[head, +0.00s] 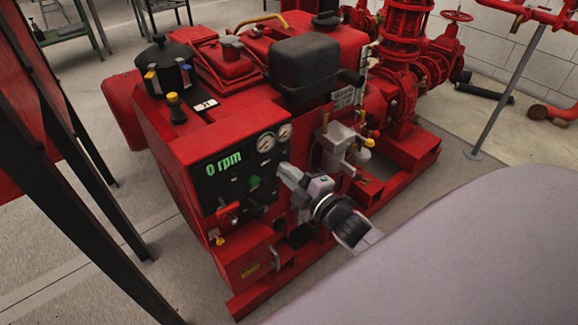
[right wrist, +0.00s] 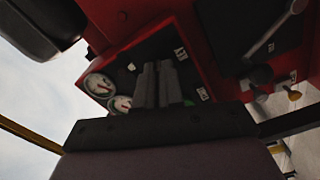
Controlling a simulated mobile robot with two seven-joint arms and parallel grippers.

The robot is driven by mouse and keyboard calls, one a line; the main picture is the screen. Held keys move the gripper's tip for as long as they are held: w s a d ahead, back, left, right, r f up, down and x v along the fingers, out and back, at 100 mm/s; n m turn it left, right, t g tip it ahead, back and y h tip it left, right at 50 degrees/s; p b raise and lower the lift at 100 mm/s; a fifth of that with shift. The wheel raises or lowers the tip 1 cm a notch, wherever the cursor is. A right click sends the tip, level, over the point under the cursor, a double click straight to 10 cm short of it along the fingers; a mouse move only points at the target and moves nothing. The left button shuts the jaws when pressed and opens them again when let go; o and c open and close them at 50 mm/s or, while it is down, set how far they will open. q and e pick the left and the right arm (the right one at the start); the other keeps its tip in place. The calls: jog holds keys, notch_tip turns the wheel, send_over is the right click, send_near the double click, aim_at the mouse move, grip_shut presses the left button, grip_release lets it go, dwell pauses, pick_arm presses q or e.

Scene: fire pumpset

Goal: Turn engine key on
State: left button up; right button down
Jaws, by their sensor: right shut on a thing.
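The red engine pumpset (head: 225,140) has a black control panel (head: 209,186) on its front face, with a green "0 rpm" readout (head: 223,164). My right gripper (head: 284,172) is at the right edge of this panel, just below the gauges. In the right wrist view its two fingers (right wrist: 157,82) are close together and point at the panel (right wrist: 133,63). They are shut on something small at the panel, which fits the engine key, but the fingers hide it. My left gripper is in neither view.
Two round gauges (head: 275,138) sit just above my right gripper. A green button (head: 254,181) and a red lever (head: 228,209) are left of it. A grey valve unit (head: 339,143) stands close on the right. Dark posts (head: 75,190) stand at the left.

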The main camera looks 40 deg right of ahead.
pick_arm(q)
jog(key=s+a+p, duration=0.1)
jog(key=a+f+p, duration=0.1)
jog(key=p, duration=0.1)
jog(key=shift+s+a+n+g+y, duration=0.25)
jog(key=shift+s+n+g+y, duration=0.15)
pick_arm(e)
jog(key=m, duration=0.4)
jog(key=shift+w+r+m, duration=0.1)
jog(key=shift+r+m, duration=0.05)
jog(key=shift+m, duration=0.25)
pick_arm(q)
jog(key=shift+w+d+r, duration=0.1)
pick_arm(e)
jog(key=c, duration=1.3)
grip_release()
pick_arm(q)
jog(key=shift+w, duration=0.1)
pick_arm(e)
jog(key=shift+o, duration=0.2)
pick_arm(q)
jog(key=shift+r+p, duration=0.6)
jog(key=shift+p, duration=0.05)
pick_arm(e)
jog(key=s, duration=0.7)
jog(key=shift+d, duration=0.3)
